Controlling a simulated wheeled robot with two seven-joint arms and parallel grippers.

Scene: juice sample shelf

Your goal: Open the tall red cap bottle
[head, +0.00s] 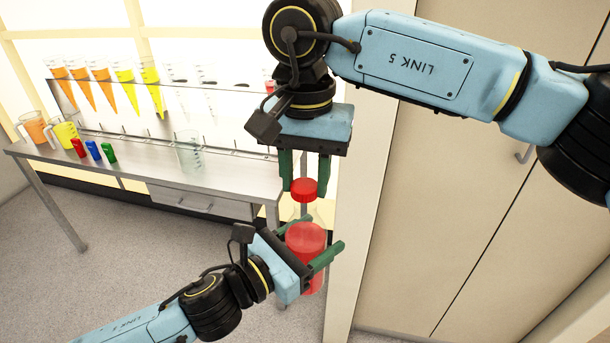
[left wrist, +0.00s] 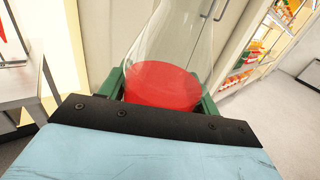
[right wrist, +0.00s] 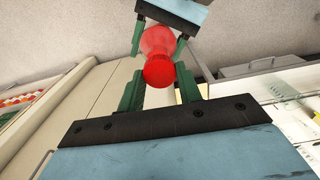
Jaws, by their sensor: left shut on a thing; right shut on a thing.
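The tall bottle (head: 306,243) is clear glass with red liquid in its lower part and is held upright in the air. Its red cap (head: 303,190) sits at the top of the narrow neck; I cannot tell whether it is loose. My left gripper (head: 318,237) is shut around the bottle's body from the left. The left wrist view shows the red liquid (left wrist: 163,87) between its green fingers. My right gripper (head: 304,181) points down from above and is shut on the cap. The cap also shows between its fingers in the right wrist view (right wrist: 159,72).
A metal table (head: 140,170) stands at the left, with orange and yellow beakers (head: 64,134), small red, blue and green items (head: 93,149) and an empty beaker (head: 189,153). A rack (head: 205,105) of conical tubes stands behind. Pale cabinet doors (head: 440,200) are at the right.

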